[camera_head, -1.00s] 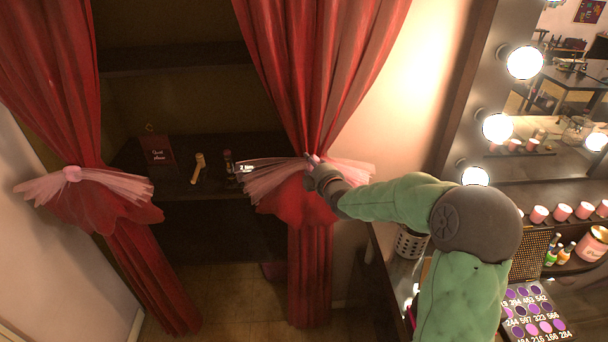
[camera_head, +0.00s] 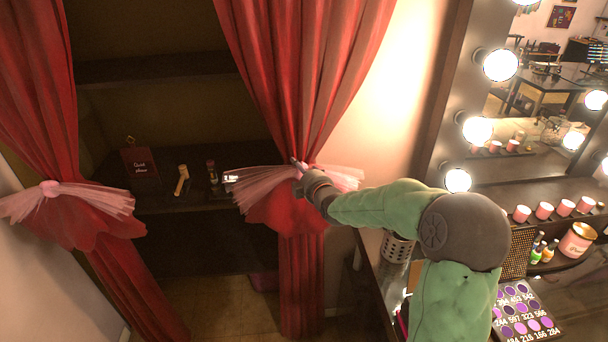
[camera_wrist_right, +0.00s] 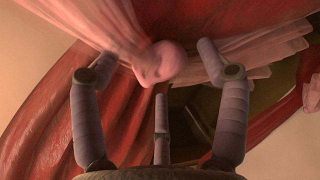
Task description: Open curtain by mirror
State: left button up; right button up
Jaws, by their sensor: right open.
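Two red curtains, the left curtain (camera_head: 38,110) and the right curtain (camera_head: 300,80), hang gathered with pink tulle ties, apart from each other, with a dark alcove showing between them. The right tie (camera_head: 265,182) has a round pink knot (camera_wrist_right: 157,62), clear in the right wrist view. My right gripper (camera_head: 303,175) is at this tie in the head view, its hand partly hiding the tie. In the wrist view its fingers (camera_wrist_right: 165,80) are spread open around the area below the knot, with nothing seen clamped between them. My left gripper is not in view.
The alcove has dark shelves (camera_head: 160,70) holding a small sign (camera_head: 139,162) and a gold-coloured item (camera_head: 181,180). At right are the lit mirror frame (camera_head: 445,110), a palette (camera_head: 522,315), candles and bottles. A metal mesh cup (camera_head: 398,247) stands near my right arm.

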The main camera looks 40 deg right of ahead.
jog(key=v, duration=1.2)
dwell(0.5)
jog(key=a+f+m+g+y+b, duration=0.1)
jog(key=a+f+m+g+y, duration=0.1)
jog(key=a+f, duration=0.65)
jog(key=w+a+f+m+g+y+b, duration=0.1)
jog(key=a+f+m+g+y, duration=0.15)
jog(key=f, duration=1.05)
jog(key=a+f+m+g+y+b, duration=0.1)
jog(key=a+f+g+b, duration=0.1)
jog(key=a+f, duration=0.65)
jog(key=s+a+f+m+g+y+b, duration=0.1)
jog(key=s+a+f+g, duration=0.1)
jog(key=s+a+f, duration=0.3)
jog(key=s+a+f+m+g+y+b, duration=0.1)
jog(key=s+a+f, duration=0.4)
jog(key=f, duration=0.6)
jog(key=s+a+f+m+g+y+b, duration=0.1)
jog(key=s+a+f+m+g, duration=0.2)
jog(key=s+a+f+g, duration=0.2)
jog(key=s+f, duration=0.3)
jog(key=s, duration=0.1)
jog(key=shift+f, duration=0.25)
